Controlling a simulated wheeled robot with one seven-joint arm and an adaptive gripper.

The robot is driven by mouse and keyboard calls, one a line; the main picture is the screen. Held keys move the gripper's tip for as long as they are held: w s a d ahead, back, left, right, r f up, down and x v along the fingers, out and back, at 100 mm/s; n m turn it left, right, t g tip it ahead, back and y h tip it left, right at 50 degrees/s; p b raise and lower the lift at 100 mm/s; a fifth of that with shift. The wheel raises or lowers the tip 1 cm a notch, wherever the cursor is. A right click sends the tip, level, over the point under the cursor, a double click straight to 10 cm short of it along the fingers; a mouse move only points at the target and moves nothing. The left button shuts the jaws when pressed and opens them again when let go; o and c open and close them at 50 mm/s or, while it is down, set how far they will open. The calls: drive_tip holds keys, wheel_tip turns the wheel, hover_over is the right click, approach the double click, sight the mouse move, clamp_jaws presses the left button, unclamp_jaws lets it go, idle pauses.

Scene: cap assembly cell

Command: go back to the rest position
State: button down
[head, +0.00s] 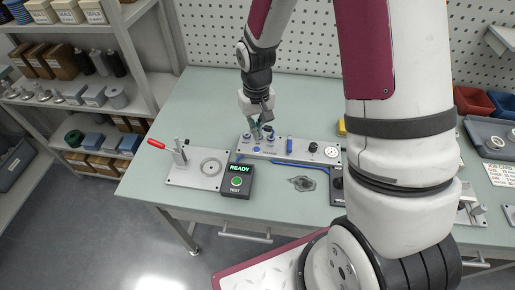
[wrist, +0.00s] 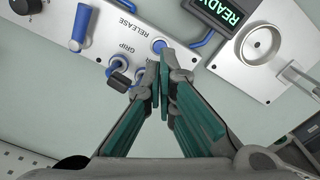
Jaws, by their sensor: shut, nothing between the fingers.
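My gripper (head: 260,131) is over the left part of a grey panel (head: 322,153) on the pale green table. In the wrist view my gripper (wrist: 162,70) has its green-padded fingers together with nothing between them. Their tips lie in front of the panel's edge, near a blue RELEASE button (wrist: 159,46) and the GRIP label. I cannot tell whether the fingers touch the panel. Black-topped knobs with blue collars stand beside the fingers.
A box reading READY (head: 238,180) with a green button stands in front of the panel. A plate with a ring and red-handled clamp (head: 200,165) is to its left. Shelves (head: 75,100) stand at far left, a pegboard (head: 215,35) behind. The table's back left is clear.

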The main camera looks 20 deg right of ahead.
idle(0.5)
drive_tip(key=s+r+t, duration=0.1)
drive_tip(key=s+r, duration=0.2)
drive_tip(key=r, duration=0.7)
drive_tip(key=s+r+t, duration=0.2)
drive_tip(key=s+r, duration=0.1)
drive_tip(key=r, duration=0.7)
drive_tip(key=s+r+t, duration=0.2)
drive_tip(key=s+r, duration=0.7)
drive_tip(key=s, duration=0.5)
drive_tip(key=shift+r+t, duration=0.3)
drive_tip(key=shift+r, duration=0.1)
